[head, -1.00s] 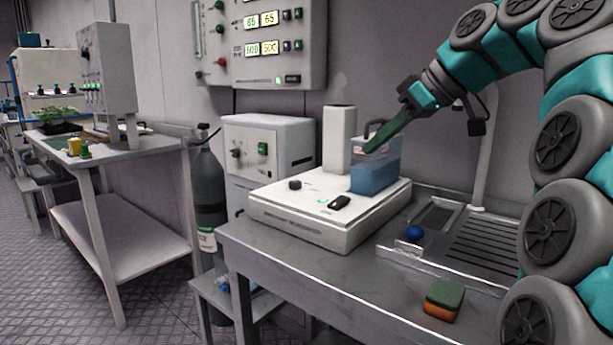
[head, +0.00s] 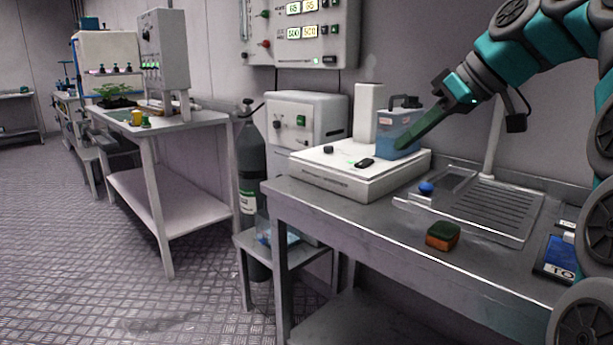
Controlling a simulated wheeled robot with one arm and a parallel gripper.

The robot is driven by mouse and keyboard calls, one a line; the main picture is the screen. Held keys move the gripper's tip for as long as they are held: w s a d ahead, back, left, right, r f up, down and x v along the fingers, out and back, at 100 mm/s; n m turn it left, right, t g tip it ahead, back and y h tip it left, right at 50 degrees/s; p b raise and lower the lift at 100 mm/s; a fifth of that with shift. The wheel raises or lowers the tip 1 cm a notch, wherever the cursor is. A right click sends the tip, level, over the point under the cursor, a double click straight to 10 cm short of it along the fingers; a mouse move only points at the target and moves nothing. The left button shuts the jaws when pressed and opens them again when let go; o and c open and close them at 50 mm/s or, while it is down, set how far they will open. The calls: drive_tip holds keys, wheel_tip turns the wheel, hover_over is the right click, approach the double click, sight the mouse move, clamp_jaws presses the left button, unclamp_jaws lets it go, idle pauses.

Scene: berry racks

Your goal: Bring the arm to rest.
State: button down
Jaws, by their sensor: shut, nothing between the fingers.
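My gripper (head: 399,147) is at the upper right, at the end of my teal and grey arm. Its green fingers are shut with nothing between them and point down and left. They show in front of the blue clear-walled container (head: 388,126) with a dark handle. I cannot tell whether the fingers touch it. The container stands on a white flat device (head: 330,178) on the grey bench.
The grey bench (head: 350,222) also holds a sink tray with a blue ball (head: 426,188), a green and orange sponge (head: 442,235) and a blue box (head: 557,255). A gas cylinder (head: 250,165) stands left of it. The floor (head: 120,290) at left is open.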

drive_tip(key=s+a+f+m+g+h, duration=0.1)
drive_tip(key=s+a+f+m+g, duration=0.15)
drive_tip(key=s+f, duration=0.5)
drive_tip(key=s+a+f+m+g+h, duration=0.15)
drive_tip(key=s+a+f, duration=0.25)
drive_tip(key=f, duration=0.7)
drive_tip(key=s+d+f+m+g+h, duration=0.1)
drive_tip(key=s+d+f+m+h, duration=0.1)
drive_tip(key=s+f, duration=0.8)
drive_tip(key=s+d+f+m+g+h, duration=0.1)
drive_tip(key=s+d+f+g+h, duration=0.1)
drive_tip(key=s+f, duration=0.8)
drive_tip(key=shift+s+d+m, duration=0.2)
drive_tip(key=shift+s+m, duration=0.2)
drive_tip(key=shift+s, duration=0.2)
